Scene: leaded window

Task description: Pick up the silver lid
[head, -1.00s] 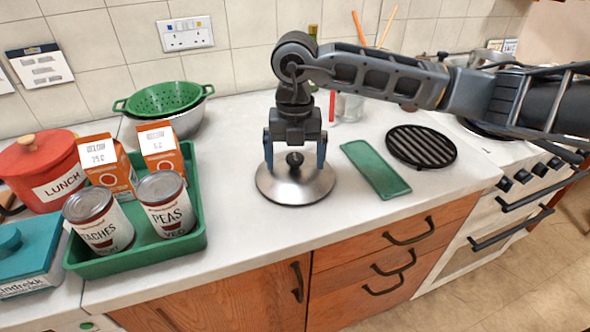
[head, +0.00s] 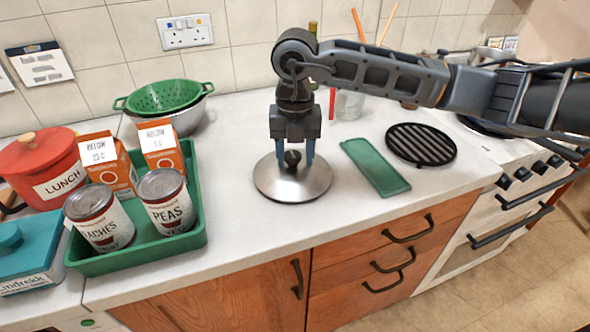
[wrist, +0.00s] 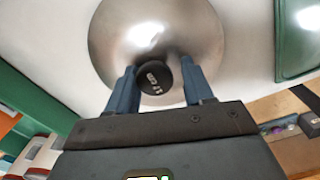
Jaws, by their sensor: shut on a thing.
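The silver lid (head: 292,184) is a round, shiny metal disc with a small black knob (head: 292,158) on top. It lies flat on the white counter, or so close to it that I see no gap in the head view. My gripper (head: 293,155) points down over the lid's middle, with its two blue fingers shut on the knob from either side. In the wrist view the lid (wrist: 150,35) fills the top middle, and its black knob (wrist: 154,77) sits between the fingers of my gripper (wrist: 160,82).
A green tray (head: 140,262) with cans and cartons stands to the left. A green strip-shaped board (head: 375,167) and a black round grill (head: 421,145) lie to the right. A green colander (head: 165,98) sits in a metal bowl behind. The counter in front of the lid is clear.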

